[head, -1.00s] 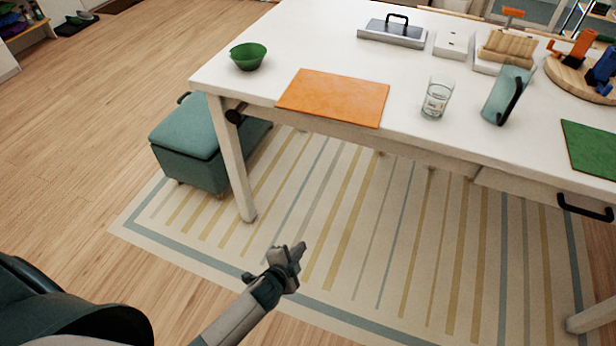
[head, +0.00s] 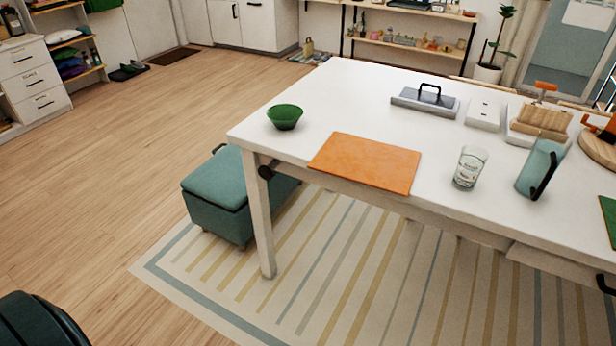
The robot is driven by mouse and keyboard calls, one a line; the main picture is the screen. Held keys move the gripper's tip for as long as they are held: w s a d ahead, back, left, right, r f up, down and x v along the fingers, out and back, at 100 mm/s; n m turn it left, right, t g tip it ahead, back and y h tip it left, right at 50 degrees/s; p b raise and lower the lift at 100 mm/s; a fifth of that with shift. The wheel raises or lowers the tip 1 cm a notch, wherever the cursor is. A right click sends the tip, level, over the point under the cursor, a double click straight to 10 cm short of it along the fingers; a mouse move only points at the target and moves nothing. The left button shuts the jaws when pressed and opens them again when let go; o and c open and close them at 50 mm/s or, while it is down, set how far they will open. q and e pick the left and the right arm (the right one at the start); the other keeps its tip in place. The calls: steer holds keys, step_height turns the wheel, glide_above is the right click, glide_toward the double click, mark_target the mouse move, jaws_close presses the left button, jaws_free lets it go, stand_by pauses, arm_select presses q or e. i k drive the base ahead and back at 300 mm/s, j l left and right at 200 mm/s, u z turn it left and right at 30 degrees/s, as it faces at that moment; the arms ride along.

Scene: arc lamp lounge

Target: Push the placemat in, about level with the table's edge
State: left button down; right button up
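The orange placemat (head: 366,163) lies flat on the white table (head: 420,110), at its near long edge. Its near side reaches the table's edge and seems to stick out slightly over it; the exact overhang is hard to tell. A green placemat (head: 609,222) lies at the right edge of the picture, partly cut off. Neither of my grippers shows in the head view now.
A green bowl (head: 285,117) stands left of the orange placemat, and a glass (head: 470,167) and a blue-green pitcher (head: 540,168) stand right of it. A teal storage stool (head: 225,190) sits by the near-left table leg. Striped rug lies below.

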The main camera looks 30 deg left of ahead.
mark_target(382, 167)
steer(key=i+l, duration=0.35)
steer(key=l, duration=0.15)
steer(key=i+l, duration=0.75)
steer(key=l, duration=0.2)
steer(key=u, duration=1.2)
